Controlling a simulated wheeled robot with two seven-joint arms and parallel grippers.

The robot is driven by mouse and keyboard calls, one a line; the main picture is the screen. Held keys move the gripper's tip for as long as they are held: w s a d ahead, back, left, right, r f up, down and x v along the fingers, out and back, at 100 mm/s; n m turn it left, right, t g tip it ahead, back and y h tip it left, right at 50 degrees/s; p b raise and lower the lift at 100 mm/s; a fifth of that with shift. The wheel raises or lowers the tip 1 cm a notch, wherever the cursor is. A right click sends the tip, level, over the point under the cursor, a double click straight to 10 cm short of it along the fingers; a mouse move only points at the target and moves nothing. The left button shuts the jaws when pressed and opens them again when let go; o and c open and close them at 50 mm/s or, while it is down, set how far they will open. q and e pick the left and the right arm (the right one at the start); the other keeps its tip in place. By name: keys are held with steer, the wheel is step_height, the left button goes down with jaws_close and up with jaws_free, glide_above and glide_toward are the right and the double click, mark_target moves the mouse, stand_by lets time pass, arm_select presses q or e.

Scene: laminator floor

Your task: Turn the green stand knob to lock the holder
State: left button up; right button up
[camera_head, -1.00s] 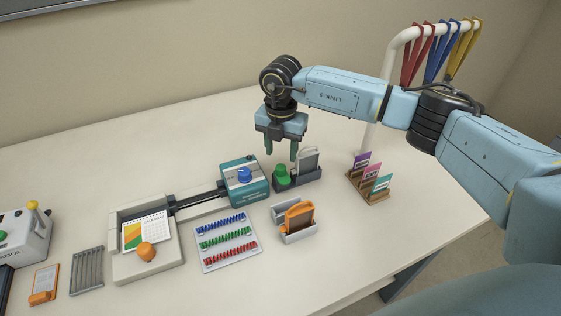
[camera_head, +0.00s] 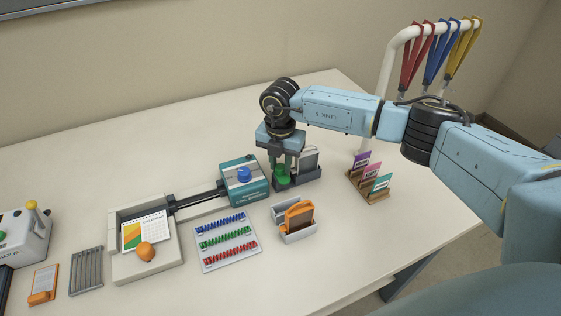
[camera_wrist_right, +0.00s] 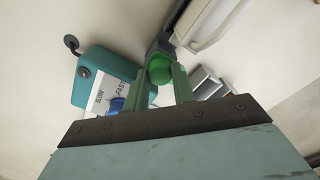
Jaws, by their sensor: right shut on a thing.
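The green stand knob (camera_head: 283,174) sits on the left end of a dark grey stand (camera_head: 310,177). A grey-white holder (camera_head: 308,158) stands upright in that stand, just right of the knob. My right gripper (camera_head: 284,172) points down over the knob and is shut on it. The right wrist view shows the green knob (camera_wrist_right: 159,69) between the two finger tips (camera_wrist_right: 163,84). The fingers hide part of the knob in the head view. My left gripper is not in view.
A teal machine with a blue dial (camera_head: 244,174) stands close left of the stand. An orange item in a grey holder (camera_head: 297,221) is in front. A wooden rack of coloured cards (camera_head: 371,182) is at right. Lanyards hang from a white rail (camera_head: 392,60). The table behind is clear.

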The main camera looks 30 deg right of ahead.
steer(key=shift+n, duration=0.4)
steer(key=shift+c, duration=0.4)
steer(key=n, duration=0.3)
steer(key=shift+b, duration=0.35)
steer(key=n+b, duration=0.1)
steer(key=n, duration=0.3)
steer(key=n+b, duration=0.1)
steer(key=n, duration=0.4)
steer(key=n+b, duration=0.2)
steer(key=n, duration=0.3)
steer(key=shift+r, duration=0.1)
steer(key=o, duration=1)
